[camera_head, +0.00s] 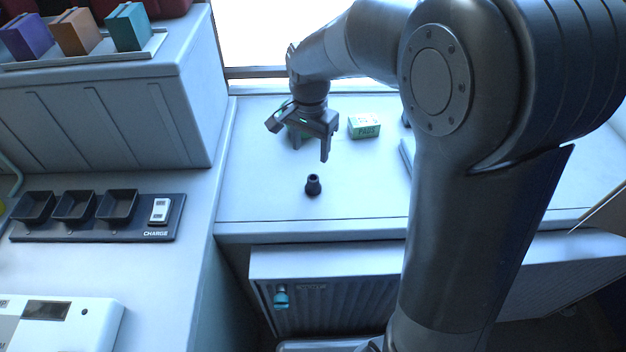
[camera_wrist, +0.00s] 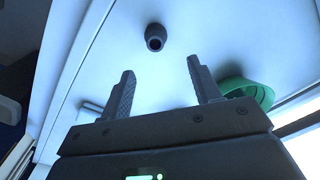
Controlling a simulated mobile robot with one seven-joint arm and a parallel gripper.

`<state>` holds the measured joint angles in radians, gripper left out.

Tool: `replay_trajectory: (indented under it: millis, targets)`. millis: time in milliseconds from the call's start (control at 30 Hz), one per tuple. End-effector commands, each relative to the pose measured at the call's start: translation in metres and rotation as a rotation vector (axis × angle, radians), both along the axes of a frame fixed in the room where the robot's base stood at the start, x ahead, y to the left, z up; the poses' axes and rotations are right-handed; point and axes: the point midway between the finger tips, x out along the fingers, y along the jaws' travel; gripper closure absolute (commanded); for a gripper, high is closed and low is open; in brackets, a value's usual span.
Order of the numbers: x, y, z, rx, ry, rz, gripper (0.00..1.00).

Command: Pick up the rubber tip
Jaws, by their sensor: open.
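The rubber tip (camera_head: 313,185) is a small dark, flared piece standing on the pale counter (camera_head: 262,197), near its front edge. In the wrist view the rubber tip (camera_wrist: 155,37) shows its round dark hole, beyond the fingertips and roughly between them. My gripper (camera_head: 308,150) is open and empty above the counter, behind the rubber tip and apart from it. Both its fingers show in the wrist view (camera_wrist: 160,75), with nothing between them.
A green box marked PADS (camera_head: 364,126) stands right of my gripper. A green round dish (camera_wrist: 246,92) lies close by the right finger in the wrist view. A charging rack (camera_head: 97,228) is at left. The counter around the rubber tip is clear.

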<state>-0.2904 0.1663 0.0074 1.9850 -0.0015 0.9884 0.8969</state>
Motion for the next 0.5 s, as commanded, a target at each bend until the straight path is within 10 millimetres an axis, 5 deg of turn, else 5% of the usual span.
replay_trajectory:
  millis: [500]
  targets:
    - [-0.001, -0.001, -0.061, -0.001, 0.003, -0.003, 0.43]
